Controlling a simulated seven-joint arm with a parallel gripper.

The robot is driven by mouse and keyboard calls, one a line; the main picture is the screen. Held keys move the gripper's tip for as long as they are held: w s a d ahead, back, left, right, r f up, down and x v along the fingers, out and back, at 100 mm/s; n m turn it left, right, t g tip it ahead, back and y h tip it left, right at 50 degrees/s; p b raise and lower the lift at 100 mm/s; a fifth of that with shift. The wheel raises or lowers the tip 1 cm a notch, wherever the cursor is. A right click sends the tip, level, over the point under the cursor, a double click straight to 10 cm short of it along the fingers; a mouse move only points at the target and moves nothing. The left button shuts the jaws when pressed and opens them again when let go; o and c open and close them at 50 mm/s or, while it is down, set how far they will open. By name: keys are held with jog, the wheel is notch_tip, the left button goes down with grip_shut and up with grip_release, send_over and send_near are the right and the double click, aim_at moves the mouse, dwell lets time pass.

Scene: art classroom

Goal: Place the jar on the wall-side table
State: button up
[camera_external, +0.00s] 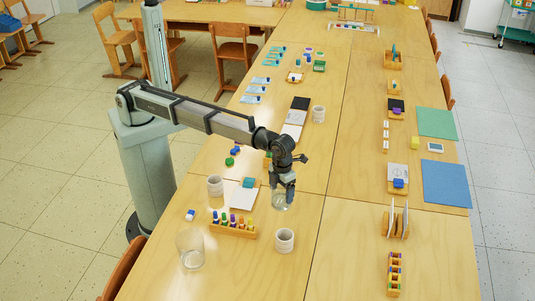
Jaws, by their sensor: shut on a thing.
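My gripper (283,188) points down over the near part of the long table and is shut on a clear glass jar (280,201). The jar hangs upright below the fingers, to the right of a small board with white paper. I cannot tell whether its base touches the table top. A second, larger clear glass vessel (190,251) stands at the table's near left. Long wooden tables (290,272) stand side by side and run away from the camera. I cannot tell which of them is the wall-side table.
A white cup (284,240) stands just below the jar, and another cup (215,186) is to the left. A wooden rack of colored bottles (233,224) is close by. Blue and green sheets (446,184) lie at the right edge. Bare wood lies right of the jar.

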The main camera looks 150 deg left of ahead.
jog(key=s+a, duration=1.2)
jog(key=a, duration=0.4)
jog(key=s+a, duration=1.2)
jog(key=a, duration=0.4)
jog(key=shift+s+a+r, duration=0.2)
jog(key=shift+a+r, duration=0.05)
jog(key=shift+a, duration=0.15)
jog(key=shift+f, duration=0.1)
jog(key=shift+f, duration=4.95)
jog(key=shift+f, duration=0.1)
